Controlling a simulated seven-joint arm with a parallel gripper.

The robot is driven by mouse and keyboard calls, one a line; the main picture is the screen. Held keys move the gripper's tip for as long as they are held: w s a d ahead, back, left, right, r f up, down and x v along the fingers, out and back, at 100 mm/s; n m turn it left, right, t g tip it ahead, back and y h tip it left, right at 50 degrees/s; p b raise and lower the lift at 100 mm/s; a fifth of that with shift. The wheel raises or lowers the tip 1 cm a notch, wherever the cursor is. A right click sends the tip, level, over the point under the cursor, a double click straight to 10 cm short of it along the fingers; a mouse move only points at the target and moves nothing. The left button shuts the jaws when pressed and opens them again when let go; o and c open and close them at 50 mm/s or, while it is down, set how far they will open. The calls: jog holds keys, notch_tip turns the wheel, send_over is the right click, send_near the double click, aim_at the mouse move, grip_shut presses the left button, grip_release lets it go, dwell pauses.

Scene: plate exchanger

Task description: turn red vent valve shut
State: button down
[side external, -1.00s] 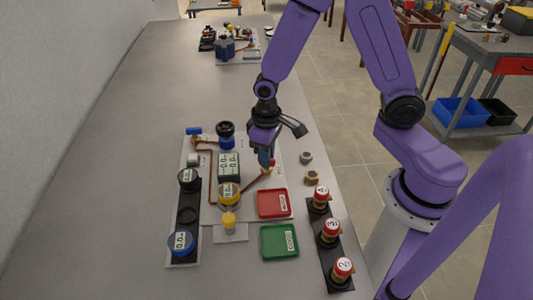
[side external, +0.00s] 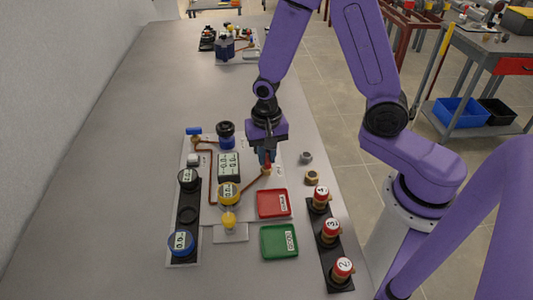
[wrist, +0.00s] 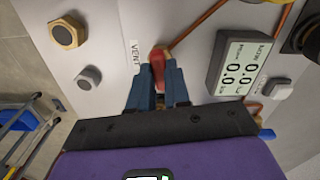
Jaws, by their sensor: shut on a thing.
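The red vent valve (wrist: 158,57) shows in the wrist view beside a label reading VENT. It sits on the light board at the end of a copper pipe. In the side view the red valve (side external: 267,166) is a small spot at the board's right side, mostly hidden by my fingers. My gripper (wrist: 157,72) is shut on the valve's red handle, with one blue finger on each side. In the side view my gripper (side external: 266,158) points down at the valve from above.
A display (wrist: 240,62) reads 0.0 on both lines. A brass nut (wrist: 66,33) and a grey nut (wrist: 88,78) lie beside the board. A red tray (side external: 273,203), a green tray (side external: 279,241) and a black rack (side external: 331,250) with red-capped parts stand near. The left tabletop is clear.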

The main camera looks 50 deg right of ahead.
aim_at(267, 158)
jog(key=shift+m, duration=1)
jog(key=c, duration=1.1)
grip_release()
notch_tip(267, 158, up, 18)
jog(key=shift+f, duration=0.25)
jog(key=shift+s, duration=0.1)
